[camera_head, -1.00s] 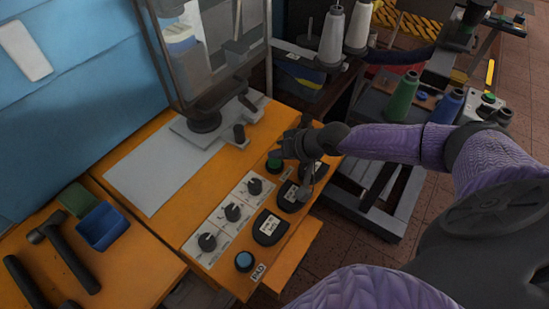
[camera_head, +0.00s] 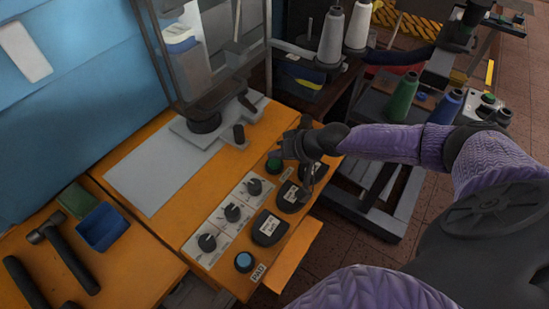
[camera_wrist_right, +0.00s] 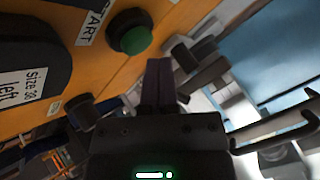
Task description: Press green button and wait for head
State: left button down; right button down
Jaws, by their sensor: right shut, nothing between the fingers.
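The green button (camera_head: 274,163) sits on the orange control panel at the end of the row of knobs. In the right wrist view the green button (camera_wrist_right: 136,41) stands in a black collar beside a label reading START. My right gripper (camera_head: 279,156) is at the button in the head view and partly covers it. In the right wrist view its shut, empty fingers (camera_wrist_right: 158,70) point close beside the button; whether they touch it I cannot tell. The machine head (camera_head: 206,118) stands over a grey plate at the back of the panel. My left gripper is not in view.
Several black dials (camera_head: 232,212) and dark labelled pads (camera_head: 269,228) line the panel, with a blue button (camera_head: 244,261) at the near end. A hammer (camera_head: 66,255) and a blue tray (camera_head: 103,227) lie at left. Thread cones (camera_head: 332,38) stand behind.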

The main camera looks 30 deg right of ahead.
aim_at(277, 164)
jog(key=shift+f, duration=0.1)
dwell(0.7)
jog(key=shift+f+b, duration=0.35)
jog(key=shift+f+b, duration=0.4)
jog(key=shift+f, duration=0.1)
dwell(0.6)
jog(key=shift+r+p, duration=0.85)
jog(key=shift+r, duration=0.1)
notch_tip(277, 164, up, 5)
jog(key=p, duration=0.4)
jog(key=shift+r+p, duration=0.1)
jog(key=shift+p, duration=0.25)
